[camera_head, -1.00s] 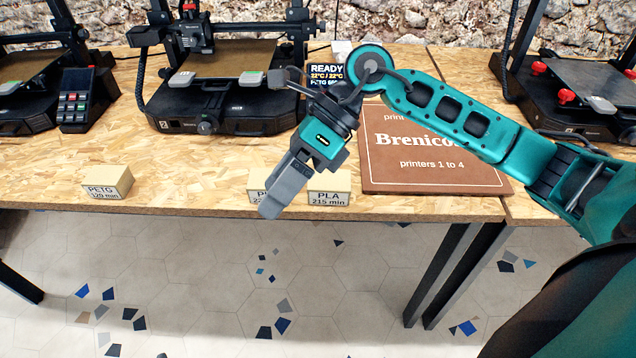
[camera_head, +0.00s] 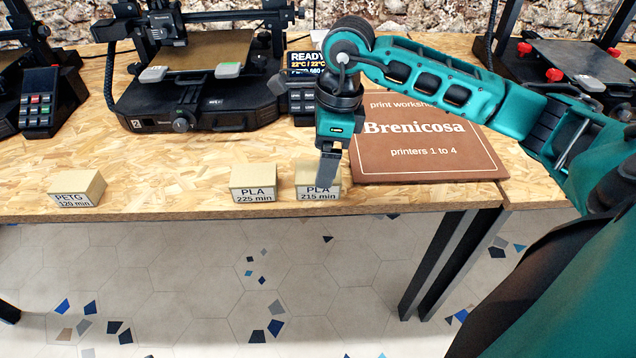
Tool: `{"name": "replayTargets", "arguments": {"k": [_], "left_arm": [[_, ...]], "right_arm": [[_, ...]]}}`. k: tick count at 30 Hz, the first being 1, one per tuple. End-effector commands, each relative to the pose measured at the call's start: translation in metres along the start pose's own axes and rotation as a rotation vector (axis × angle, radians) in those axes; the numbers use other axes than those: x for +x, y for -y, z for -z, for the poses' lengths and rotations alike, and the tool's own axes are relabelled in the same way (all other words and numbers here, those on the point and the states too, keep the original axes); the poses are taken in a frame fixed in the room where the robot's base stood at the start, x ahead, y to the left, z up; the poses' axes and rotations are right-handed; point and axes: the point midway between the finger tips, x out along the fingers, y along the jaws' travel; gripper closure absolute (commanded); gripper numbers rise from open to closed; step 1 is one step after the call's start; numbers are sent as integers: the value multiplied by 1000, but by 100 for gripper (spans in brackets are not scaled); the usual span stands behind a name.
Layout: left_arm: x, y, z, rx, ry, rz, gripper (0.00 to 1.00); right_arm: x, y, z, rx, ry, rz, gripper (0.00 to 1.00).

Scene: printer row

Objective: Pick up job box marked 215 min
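The job box marked PLA 215 min (camera_head: 306,180) is a small tan block with a white front label, near the front edge of the table. My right gripper (camera_head: 328,171) points down at this box, and its grey finger hides part of the box's top and right front. I see the gripper edge-on, so its opening and any contact with the box cannot be told. My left gripper is not in view.
A similar box marked PLA 225 min (camera_head: 252,182) stands just left, with a narrow gap. A PETG 120 min box (camera_head: 77,187) is farther left. A brown Brenicosa sign (camera_head: 430,165) lies close on the right. A printer (camera_head: 200,100) stands behind.

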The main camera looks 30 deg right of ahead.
Motion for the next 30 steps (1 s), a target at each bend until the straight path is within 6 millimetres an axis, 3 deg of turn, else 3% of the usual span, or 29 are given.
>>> {"name": "replayTargets", "arguments": {"k": [3,9,17,30], "left_arm": [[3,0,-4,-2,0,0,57],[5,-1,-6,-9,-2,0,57],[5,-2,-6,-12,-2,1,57],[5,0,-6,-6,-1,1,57]], "right_arm": [[21,-4,-3,-1,-1,-6,11],[44,-4,-4,0,-1,-3,11],[47,-4,-4,0,0,-2,11],[46,-4,-4,0,0,-1,51]]}}
